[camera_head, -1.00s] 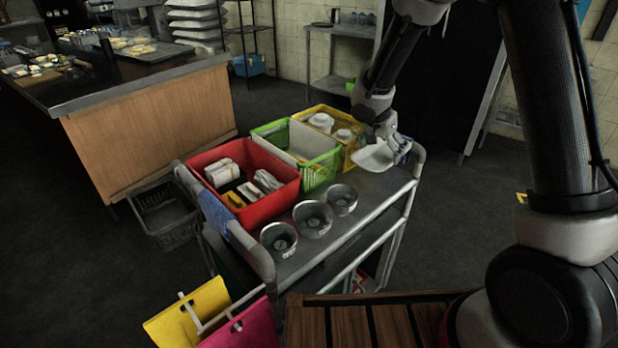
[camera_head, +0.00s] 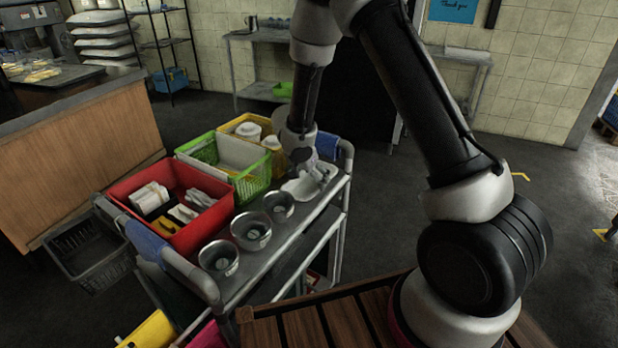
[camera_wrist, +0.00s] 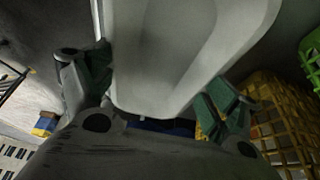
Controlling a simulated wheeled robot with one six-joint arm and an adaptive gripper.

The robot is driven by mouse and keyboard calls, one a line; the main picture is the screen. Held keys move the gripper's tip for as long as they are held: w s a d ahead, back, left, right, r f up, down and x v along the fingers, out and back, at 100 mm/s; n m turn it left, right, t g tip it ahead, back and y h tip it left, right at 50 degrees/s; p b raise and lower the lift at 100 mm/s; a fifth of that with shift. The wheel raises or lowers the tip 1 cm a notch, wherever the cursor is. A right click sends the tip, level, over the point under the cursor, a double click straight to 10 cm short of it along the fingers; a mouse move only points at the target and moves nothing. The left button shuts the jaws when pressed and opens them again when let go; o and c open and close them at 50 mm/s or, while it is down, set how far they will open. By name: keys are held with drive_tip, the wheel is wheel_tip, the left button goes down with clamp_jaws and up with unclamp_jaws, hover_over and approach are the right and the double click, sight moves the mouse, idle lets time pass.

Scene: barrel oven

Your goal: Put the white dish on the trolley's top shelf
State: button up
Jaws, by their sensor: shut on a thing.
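The white dish (camera_head: 303,190) is at the far right end of the trolley's top shelf (camera_head: 287,238), beside the yellow basket. In the head view I cannot tell whether its underside touches the shelf. My gripper (camera_head: 318,175) is at the dish's far edge, partly hidden by my wrist. In the wrist view the dish (camera_wrist: 180,50) fills the upper middle, between the two green-padded fingers of my gripper (camera_wrist: 160,95), which are shut on its end.
On the shelf stand a red bin (camera_head: 185,232), a green basket (camera_head: 247,185), a yellow basket (camera_head: 232,124) with white containers, and metal bowls (camera_head: 250,232) along the near side. Blue cloths hang at the trolley's ends. A wooden-sided counter (camera_head: 90,150) is at left.

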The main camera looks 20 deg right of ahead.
drive_tip(key=shift+f, duration=0.1)
drive_tip(key=o, duration=1)
drive_tip(key=shift+c, duration=0.2)
drive_tip(key=v, duration=1.2)
drive_tip(key=s+d+r+n, duration=0.2)
drive_tip(key=s+d+r, duration=0.3)
drive_tip(key=d+r, duration=0.5)
drive_tip(key=s+d+r+n, duration=0.1)
drive_tip(key=s+d+r, duration=0.4)
drive_tip(key=s+r, duration=0.25)
drive_tip(key=s+d+r+n+y, duration=0.1)
drive_tip(key=s+n, duration=0.1)
drive_tip(key=s, duration=0.4)
drive_tip(key=s+d+r+n+y, duration=0.1)
drive_tip(key=s+n, duration=0.1)
drive_tip(key=s, duration=0.4)
drive_tip(key=s+d+r+n+t+y, duration=0.1)
drive_tip(key=s+r+n, duration=0.1)
drive_tip(key=s, duration=0.4)
drive_tip(key=shift+s+d+n, duration=0.2)
drive_tip(key=shift+s+n, duration=0.05)
drive_tip(key=shift+n, duration=0.05)
